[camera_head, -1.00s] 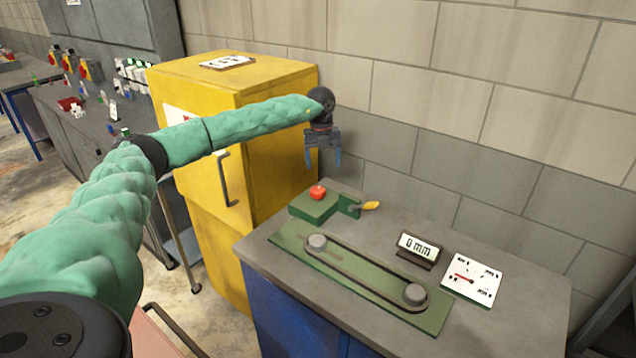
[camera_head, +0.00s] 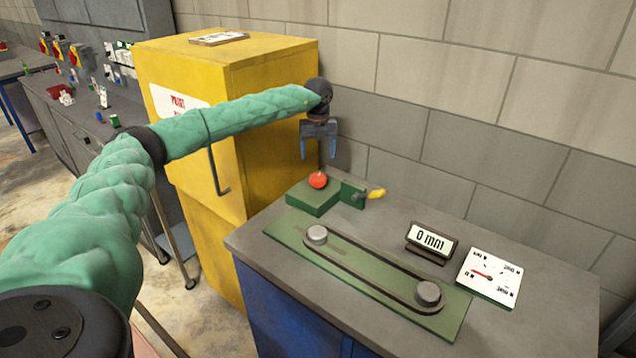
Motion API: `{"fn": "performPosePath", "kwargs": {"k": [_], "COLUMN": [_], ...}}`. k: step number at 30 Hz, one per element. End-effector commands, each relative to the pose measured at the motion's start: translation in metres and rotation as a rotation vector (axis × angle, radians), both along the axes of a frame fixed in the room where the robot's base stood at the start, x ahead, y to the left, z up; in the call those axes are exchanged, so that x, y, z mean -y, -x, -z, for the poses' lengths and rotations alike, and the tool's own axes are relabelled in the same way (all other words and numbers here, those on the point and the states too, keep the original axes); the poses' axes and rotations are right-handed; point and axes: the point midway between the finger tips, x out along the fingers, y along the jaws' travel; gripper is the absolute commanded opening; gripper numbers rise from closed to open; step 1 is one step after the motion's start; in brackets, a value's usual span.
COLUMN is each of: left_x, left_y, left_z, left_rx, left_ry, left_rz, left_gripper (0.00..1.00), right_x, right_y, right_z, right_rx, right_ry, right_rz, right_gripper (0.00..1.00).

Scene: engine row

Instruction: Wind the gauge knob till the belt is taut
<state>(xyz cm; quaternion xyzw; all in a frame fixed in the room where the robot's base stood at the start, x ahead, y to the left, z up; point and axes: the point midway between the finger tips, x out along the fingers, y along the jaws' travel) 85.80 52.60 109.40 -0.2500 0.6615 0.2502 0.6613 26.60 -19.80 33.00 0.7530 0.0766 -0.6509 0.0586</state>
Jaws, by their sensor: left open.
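A dark belt (camera_head: 367,274) runs around two grey pulleys, a left one (camera_head: 317,234) and a right one (camera_head: 429,294), on a green plate (camera_head: 285,230). A red round knob (camera_head: 318,180) sits on a green block (camera_head: 314,198) behind the plate. A yellow-handled part (camera_head: 376,194) sticks out beside it. A small display (camera_head: 431,240) reads 0 mm. A white dial card (camera_head: 489,276) with a red needle lies at right. I cannot tell which part is the gauge knob. My left gripper (camera_head: 318,153) is open and empty, pointing down above the red knob. My right gripper is not in view.
The grey bench top (camera_head: 545,300) is free at its right end and front edge. A tall yellow cabinet (camera_head: 270,90) stands just left of the bench, under my left arm. A block wall (camera_head: 480,120) closes off the back.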

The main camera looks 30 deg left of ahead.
Motion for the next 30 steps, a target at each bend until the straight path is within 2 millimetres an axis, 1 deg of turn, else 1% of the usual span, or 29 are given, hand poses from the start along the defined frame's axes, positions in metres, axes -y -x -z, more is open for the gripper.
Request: {"fn": "performPosePath", "kwargs": {"k": [1, 3, 6, 10, 14, 24, 30], "left_x": [0.0, 0.0, 0.0, 0.0, 0.0, 0.0, 0.0], "left_y": [0.0, 0.0, 0.0, 0.0, 0.0, 0.0, 0.0], "left_z": [0.01, 0.013, 0.015, 0.019, 0.031, 0.073, 0.087], "left_rx": [0.0, 0.001, 0.0, 0.0, -0.001, -0.002, 0.0], "left_ry": [0.0, 0.001, 0.0, 0.0, 0.0, 0.001, 0.0], "left_rz": [0.0, 0.0, 0.0, 0.0, 0.0, 0.0, -0.001], "left_gripper": [0.74, 0.74, 0.74, 0.74, 0.74, 0.74, 0.74], "right_x": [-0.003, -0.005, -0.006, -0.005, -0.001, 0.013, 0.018], "right_y": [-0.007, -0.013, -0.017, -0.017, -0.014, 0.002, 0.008], "right_z": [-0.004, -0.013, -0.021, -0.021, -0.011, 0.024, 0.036], "right_rx": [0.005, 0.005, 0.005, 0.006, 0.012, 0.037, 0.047], "right_ry": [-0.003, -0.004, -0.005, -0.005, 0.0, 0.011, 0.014], "right_rz": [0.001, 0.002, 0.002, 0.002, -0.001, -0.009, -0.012], "right_gripper": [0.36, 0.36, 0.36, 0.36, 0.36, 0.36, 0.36]}}
